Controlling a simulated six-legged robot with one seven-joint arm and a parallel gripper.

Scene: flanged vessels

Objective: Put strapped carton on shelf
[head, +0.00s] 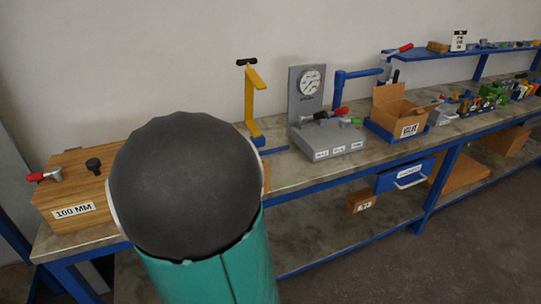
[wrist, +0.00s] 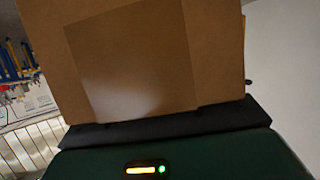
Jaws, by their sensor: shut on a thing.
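A brown carton (wrist: 150,60) fills most of the wrist view, very close to the camera. A broad smooth panel or band runs down its face; I cannot make out a clear strap. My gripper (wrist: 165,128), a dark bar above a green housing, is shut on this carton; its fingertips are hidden. In the head view my own arm hides the gripper and most of what it holds. A blue raised shelf (head: 478,48) stands at the back right of the bench, and a lower shelf (head: 335,225) runs beneath the benchtop.
The workbench (head: 290,172) holds a wooden box marked 100 MM (head: 72,210), a yellow stand (head: 252,100), a grey gauge unit (head: 325,135) and an open carton (head: 402,112). A blue drawer (head: 405,178) hangs underneath. A small carton (head: 362,202) sits on the lower shelf, with bare room to its left.

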